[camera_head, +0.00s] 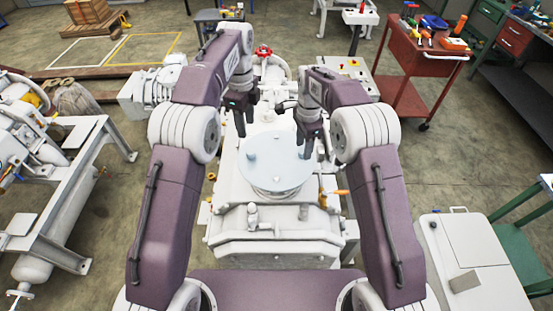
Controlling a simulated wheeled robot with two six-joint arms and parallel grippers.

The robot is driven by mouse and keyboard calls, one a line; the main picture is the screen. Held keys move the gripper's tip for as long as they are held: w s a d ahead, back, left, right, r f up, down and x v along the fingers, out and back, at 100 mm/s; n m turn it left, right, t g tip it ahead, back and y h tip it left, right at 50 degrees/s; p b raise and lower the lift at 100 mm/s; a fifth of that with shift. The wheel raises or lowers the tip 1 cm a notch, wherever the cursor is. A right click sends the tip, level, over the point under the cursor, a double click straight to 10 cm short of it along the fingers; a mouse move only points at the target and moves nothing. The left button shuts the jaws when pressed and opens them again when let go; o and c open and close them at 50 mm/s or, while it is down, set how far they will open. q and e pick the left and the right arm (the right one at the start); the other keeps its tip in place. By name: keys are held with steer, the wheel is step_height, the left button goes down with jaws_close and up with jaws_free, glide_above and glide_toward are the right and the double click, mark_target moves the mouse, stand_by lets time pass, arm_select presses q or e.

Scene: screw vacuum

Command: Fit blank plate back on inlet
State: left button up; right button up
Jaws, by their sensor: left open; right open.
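A round, pale blue-grey plate (277,163), which looks like the blank plate, lies flat on top of the white vacuum pump (232,205). The inlet under it is hidden by the plate, so I cannot tell how exactly the two line up. My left gripper (242,130) is open and points down near the plate's far left edge. My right gripper (308,150) is open and points down over the plate's right edge. I cannot tell whether its fingertips touch the plate.
A red valve handwheel (263,51) stands behind the plate. A red tool cart (420,65) is at the back right. A white cabinet (465,250) stands at the front right. Another machine on a grey frame (60,190) is at the left.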

step_height(320, 180, up, 10)
steer(key=shift+r, duration=0.25)
stand_by(0.3)
